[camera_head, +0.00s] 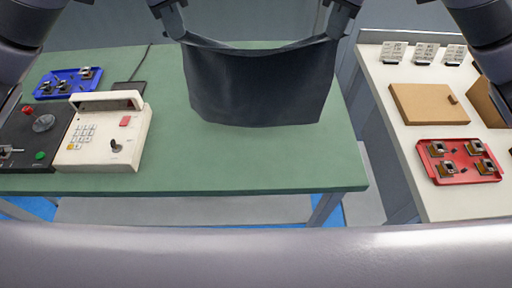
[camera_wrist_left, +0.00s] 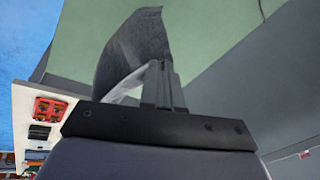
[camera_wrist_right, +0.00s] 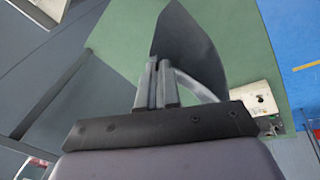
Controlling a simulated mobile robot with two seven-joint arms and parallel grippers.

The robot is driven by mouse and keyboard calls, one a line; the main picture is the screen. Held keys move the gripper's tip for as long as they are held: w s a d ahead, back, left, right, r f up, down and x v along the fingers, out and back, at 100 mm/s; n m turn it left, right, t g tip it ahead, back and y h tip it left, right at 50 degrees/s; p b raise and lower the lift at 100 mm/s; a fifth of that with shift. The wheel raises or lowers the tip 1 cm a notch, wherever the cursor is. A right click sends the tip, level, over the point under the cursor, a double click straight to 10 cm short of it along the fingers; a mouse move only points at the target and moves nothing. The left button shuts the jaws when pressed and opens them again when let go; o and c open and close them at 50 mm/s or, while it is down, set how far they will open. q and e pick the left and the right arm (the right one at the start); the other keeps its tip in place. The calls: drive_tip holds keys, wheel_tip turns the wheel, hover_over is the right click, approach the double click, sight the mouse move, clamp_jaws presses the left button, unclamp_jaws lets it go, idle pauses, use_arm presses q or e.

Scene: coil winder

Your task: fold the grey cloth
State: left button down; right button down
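The dark grey cloth (camera_head: 258,88) hangs between my two grippers above the green table (camera_head: 250,165), its top edge sagging a little in the middle. My left gripper (camera_head: 180,36) is shut on the cloth's upper left corner. My right gripper (camera_head: 332,36) is shut on its upper right corner. The cloth also shows in the left wrist view (camera_wrist_left: 135,48) beyond the closed fingers (camera_wrist_left: 163,85), and in the right wrist view (camera_wrist_right: 190,45) beyond the closed fingers (camera_wrist_right: 160,82). I cannot tell whether the cloth's lower edge touches the table.
A cream keypad box (camera_head: 105,140), a black control unit (camera_head: 35,140) and a blue tray (camera_head: 68,83) stand on the table's left side. A white table (camera_head: 400,130) at right holds a red tray (camera_head: 459,161) and a cardboard box (camera_head: 428,103). The green table's front middle is clear.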

use_arm(q)
drive_tip(key=shift+w+r, duration=0.1)
drive_tip(key=shift+r, duration=0.35)
use_arm(e)
drive_tip(key=shift+w+r, duration=0.1)
drive_tip(key=shift+r, duration=0.35)
